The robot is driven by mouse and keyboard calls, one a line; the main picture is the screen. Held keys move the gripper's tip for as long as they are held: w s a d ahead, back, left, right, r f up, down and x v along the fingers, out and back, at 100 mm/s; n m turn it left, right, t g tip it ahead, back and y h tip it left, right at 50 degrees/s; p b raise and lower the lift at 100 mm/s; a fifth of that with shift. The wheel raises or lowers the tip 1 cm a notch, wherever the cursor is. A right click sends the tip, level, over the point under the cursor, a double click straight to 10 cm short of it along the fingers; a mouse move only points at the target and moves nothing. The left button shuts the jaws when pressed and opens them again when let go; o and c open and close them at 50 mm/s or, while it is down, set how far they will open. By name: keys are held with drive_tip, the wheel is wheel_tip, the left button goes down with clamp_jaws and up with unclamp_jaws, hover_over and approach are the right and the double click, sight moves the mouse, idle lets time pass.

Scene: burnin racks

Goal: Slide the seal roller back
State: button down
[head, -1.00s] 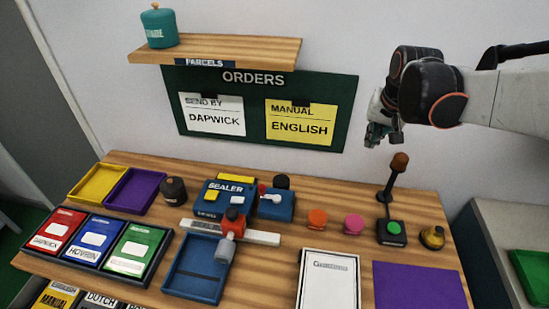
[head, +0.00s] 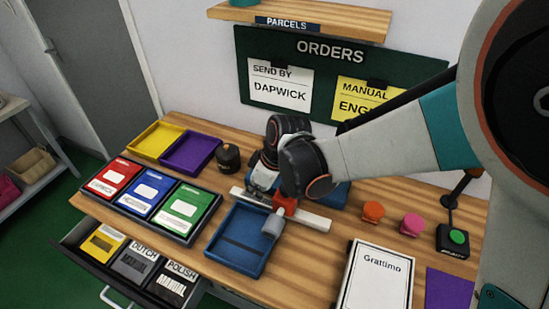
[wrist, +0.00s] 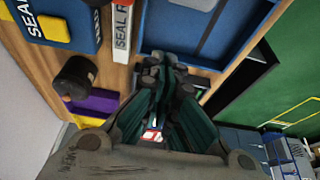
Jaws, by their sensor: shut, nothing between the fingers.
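The seal roller is a red-orange carriage (head: 285,203) with a grey cylinder (head: 273,224) at its front. It sits on a white rail (head: 316,221) behind the blue tray (head: 238,240). My gripper (head: 257,190) is shut and empty, pointing down above the rail's left part, left of the red carriage. Whether it touches the rail or carriage I cannot tell. In the wrist view the closed fingers (wrist: 160,75) lie near the blue tray's edge and the rail end lettered "SEAL R" (wrist: 123,35). My arm hides most of the blue sealer (head: 340,195).
A dark round pot (head: 229,157) stands left of my gripper. Yellow (head: 157,140) and purple (head: 190,152) trays are at back left, with coloured booklets (head: 150,192) in front. Orange (head: 372,211) and pink (head: 412,224) knobs stand right. A drawer (head: 88,256) is open below.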

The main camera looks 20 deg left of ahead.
drive_tip(key=b+x, duration=0.2)
drive_tip(key=x, duration=0.6)
drive_tip(key=shift+w+d+f, duration=0.1)
drive_tip(key=shift+d+f, duration=0.05)
drive_tip(key=shift+f, duration=0.05)
drive_tip(key=d+b, duration=0.1)
drive_tip(key=d, duration=0.1)
drive_tip(key=shift+d, duration=0.85)
drive_tip(key=s+d+b, duration=0.1)
drive_tip(key=d, duration=0.9)
drive_tip(key=shift+d, duration=0.2)
drive_tip(key=shift+s, duration=0.1)
